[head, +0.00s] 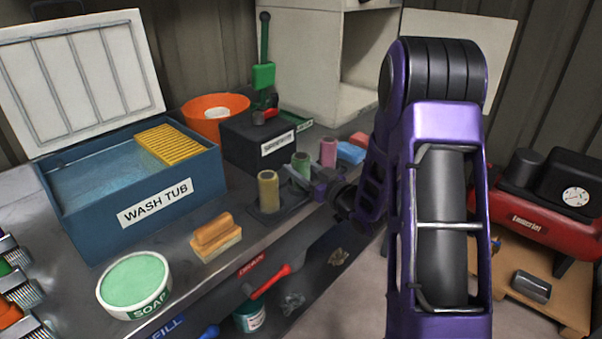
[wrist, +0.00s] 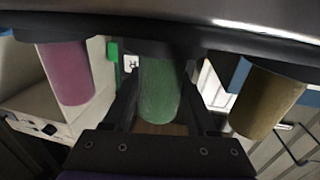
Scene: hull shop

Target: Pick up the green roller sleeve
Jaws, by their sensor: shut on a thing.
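The green roller sleeve (head: 301,165) stands upright in the middle of a short row on the bench in the head view. It also shows in the wrist view (wrist: 160,90), between my two fingers. My gripper (head: 297,178) reaches in from the right and is shut on the sleeve. In the wrist view my gripper (wrist: 162,100) has one finger on each side of it. The sleeve's end still meets the dark surface there; I cannot tell whether it is lifted.
A yellow sleeve (head: 268,191) stands left of the green one and a pink sleeve (head: 328,152) right of it. A black box (head: 259,140) is behind. The blue wash tub (head: 100,217), a brush (head: 215,236) and a soap tub (head: 134,284) are further left.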

